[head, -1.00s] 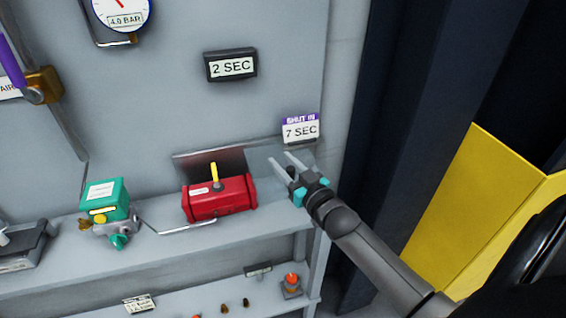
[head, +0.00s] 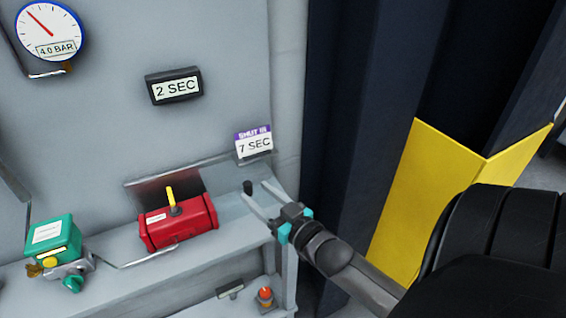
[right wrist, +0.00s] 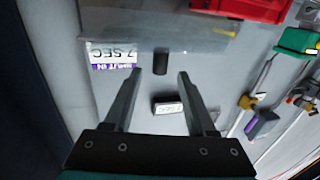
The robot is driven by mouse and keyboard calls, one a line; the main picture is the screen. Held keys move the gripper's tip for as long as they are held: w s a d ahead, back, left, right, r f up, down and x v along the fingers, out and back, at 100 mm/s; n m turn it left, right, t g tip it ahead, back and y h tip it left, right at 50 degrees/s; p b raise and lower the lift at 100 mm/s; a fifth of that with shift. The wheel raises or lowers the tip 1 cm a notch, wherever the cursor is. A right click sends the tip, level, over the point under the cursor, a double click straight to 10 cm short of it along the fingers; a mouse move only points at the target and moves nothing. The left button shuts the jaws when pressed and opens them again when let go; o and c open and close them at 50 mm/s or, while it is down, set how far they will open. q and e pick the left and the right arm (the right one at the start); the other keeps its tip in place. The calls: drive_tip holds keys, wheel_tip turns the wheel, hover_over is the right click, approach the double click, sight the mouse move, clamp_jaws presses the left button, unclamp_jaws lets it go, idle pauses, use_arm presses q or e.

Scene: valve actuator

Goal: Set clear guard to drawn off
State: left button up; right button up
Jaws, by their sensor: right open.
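The clear guard (head: 225,185) is a see-through panel to the right of the red actuator (head: 180,222) with its yellow pointer. It also shows near the top of the right wrist view (right wrist: 135,25). A short dark knob (head: 248,187) is at the panel's right part, and it shows in the right wrist view (right wrist: 160,61). My right gripper (head: 254,190) is open and empty. Its fingertips lie on either side of the knob in the picture, and I cannot tell whether they touch it. My left gripper is not in view.
A "7 SEC" tag (head: 254,144) is on the wall just above my right gripper. A "2 SEC" display (head: 174,87) and a gauge (head: 50,28) are farther left. A green-topped valve (head: 52,238) stands on the shelf. A yellow panel (head: 425,195) is at the right.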

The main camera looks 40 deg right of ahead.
drive_tip(key=s, duration=0.7)
drive_tip(key=shift+s, duration=0.3)
drive_tip(key=s+a+f+g+b, duration=0.2)
drive_tip(key=s+f+g+b, duration=0.15)
drive_tip(key=f, duration=1.35)
drive_tip(key=s+a+f+g+b, duration=0.15)
drive_tip(key=s+f+g, duration=0.25)
drive_tip(key=f, duration=1.2)
drive_tip(key=s+a+f+n+g+b, duration=0.1)
drive_tip(key=s+a+f+g, duration=0.3)
drive_tip(key=s+f, duration=0.7)
drive_tip(key=s+a+f+n+g+b, duration=0.1)
drive_tip(key=s+a+f+g+b, duration=0.3)
drive_tip(key=s+f, duration=0.6)
drive_tip(key=shift+s+a+f+n+g+b, duration=0.15)
drive_tip(key=shift+s+f+n+g+b, duration=0.2)
drive_tip(key=shift+f+g, duration=0.45)
